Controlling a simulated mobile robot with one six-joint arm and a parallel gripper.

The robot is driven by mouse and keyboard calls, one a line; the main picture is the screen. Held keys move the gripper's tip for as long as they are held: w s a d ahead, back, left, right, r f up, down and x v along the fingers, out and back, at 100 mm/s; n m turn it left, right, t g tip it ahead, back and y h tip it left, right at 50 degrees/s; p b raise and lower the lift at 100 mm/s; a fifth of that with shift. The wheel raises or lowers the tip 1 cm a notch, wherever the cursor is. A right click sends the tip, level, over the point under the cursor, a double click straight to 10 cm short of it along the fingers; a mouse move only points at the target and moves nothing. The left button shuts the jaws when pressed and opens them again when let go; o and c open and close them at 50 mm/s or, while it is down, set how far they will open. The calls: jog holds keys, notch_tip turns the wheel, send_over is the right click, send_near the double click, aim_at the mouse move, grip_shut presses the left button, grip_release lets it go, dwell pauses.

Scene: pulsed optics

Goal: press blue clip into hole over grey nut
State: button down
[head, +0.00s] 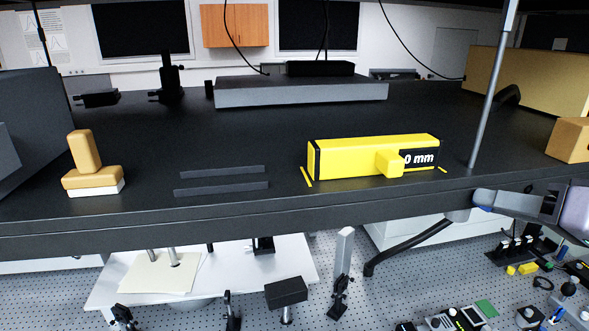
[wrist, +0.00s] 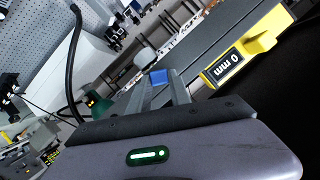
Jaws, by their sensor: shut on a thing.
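My gripper (head: 484,199) is at the right side of the head view, below the front edge of the black shelf. Its fingers point left, and a small bit of blue shows at their tips. In the wrist view my gripper (wrist: 160,82) is shut on the blue clip (wrist: 158,77), a small blue block between the two grey fingertips. The clip is held in the air, apart from the shelf and the yellow block. I cannot make out the grey nut or the hole in either view.
A yellow block (head: 345,158) marked "0 mm" sits on the black shelf (head: 240,215), and shows close to the fingers in the wrist view (wrist: 262,46). A grey post (head: 492,90) rises behind my gripper. Optics mounts and devices stand on the perforated table (head: 190,312) below.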

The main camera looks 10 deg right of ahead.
jog(key=shift+w, duration=0.2)
jog(key=c, duration=1.1)
grip_release()
jog(key=p+v, duration=0.1)
jog(key=v, duration=0.6)
jog(key=p+v, duration=0.2)
jog(key=v, duration=0.5)
jog(key=f+p+v, duration=0.1)
jog(key=v, duration=0.6)
jog(key=shift+s+a+f, duration=0.1)
jog(key=shift+s+a, duration=0.25)
